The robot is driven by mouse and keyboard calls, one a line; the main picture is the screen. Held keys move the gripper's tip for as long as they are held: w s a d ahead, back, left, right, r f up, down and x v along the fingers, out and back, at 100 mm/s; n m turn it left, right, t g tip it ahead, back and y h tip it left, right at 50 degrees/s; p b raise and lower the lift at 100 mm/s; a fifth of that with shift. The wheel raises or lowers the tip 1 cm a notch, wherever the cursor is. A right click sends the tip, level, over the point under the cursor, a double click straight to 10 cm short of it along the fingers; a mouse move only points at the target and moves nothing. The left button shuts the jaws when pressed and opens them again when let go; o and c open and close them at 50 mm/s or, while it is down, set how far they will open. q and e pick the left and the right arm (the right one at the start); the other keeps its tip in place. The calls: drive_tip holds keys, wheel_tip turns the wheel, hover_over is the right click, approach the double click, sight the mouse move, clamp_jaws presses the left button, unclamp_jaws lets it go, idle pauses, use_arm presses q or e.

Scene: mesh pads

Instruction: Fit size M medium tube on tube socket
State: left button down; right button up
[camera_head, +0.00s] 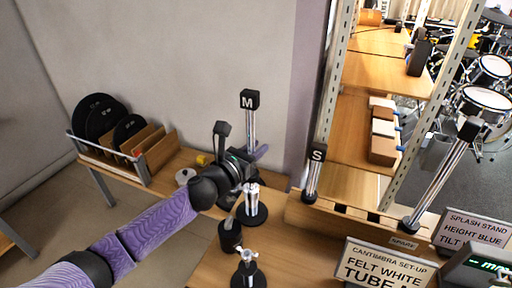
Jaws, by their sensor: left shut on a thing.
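The medium tube (251,125) is a shiny metal tube with a black cap marked M. It stands close to upright. My left gripper (247,160) is shut on its lower part, and the gripper hides the tube's lower end. Directly below in the picture, a metal post on a round black base (254,214) stands on the wooden table; it looks like a tube socket. I cannot tell whether the tube touches it. A second similar stand (247,268) is nearer the front. My right gripper is not in view.
A short tube marked S (315,173) and a long tube (443,172) stand in a wooden rack (350,222) at the right. Signs (388,265) stand in front. A holder with black discs (100,117) is at the left. A metal shelf frame (336,80) rises behind the rack.

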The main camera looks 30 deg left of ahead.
use_arm(q)
drive_tip(key=shift+c, duration=2.2)
unclamp_jaws()
drive_tip(key=v, duration=1)
drive_tip(key=shift+p, duration=0.45)
drive_tip(key=shift+f, duration=0.1)
